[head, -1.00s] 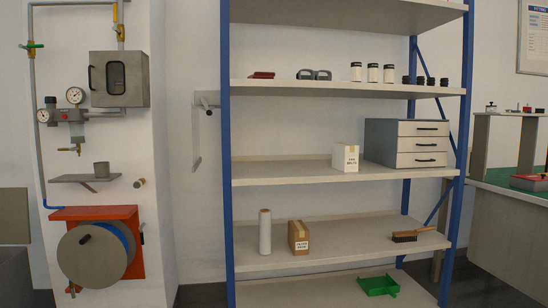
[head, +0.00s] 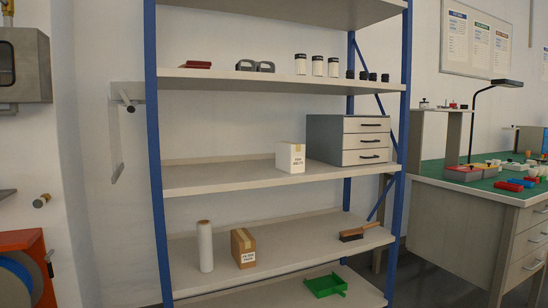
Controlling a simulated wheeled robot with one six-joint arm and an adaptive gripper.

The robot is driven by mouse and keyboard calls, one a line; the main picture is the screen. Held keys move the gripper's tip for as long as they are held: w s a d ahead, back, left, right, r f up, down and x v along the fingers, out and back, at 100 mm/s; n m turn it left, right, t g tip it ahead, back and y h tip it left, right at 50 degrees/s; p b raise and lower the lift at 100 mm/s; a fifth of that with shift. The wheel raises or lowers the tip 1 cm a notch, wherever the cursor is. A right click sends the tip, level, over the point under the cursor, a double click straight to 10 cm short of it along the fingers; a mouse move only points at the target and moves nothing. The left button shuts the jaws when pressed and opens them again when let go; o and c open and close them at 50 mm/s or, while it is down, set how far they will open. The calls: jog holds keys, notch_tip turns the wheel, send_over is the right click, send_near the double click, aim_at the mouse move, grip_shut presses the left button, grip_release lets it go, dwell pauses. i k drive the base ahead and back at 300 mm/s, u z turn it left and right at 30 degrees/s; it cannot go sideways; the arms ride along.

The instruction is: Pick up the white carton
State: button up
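The white carton (head: 291,157) stands upright on the middle shelf (head: 220,179) of the blue-posted rack, near the shelf's front edge. It has a tan strip on top and dark print on its front. It stands just left of the grey drawer unit. My gripper is not in view.
The grey drawer unit (head: 348,140) stands right of the carton. The shelf left of the carton is clear. Below are a white roll (head: 205,246), a brown carton (head: 243,248), a brush (head: 362,231) and a green dustpan (head: 325,285). A workbench (head: 470,210) stands at right.

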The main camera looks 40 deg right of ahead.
aim_at(289, 156)
jog(key=z, duration=0.4)
jog(key=i, duration=0.8)
jog(key=z, duration=0.7)
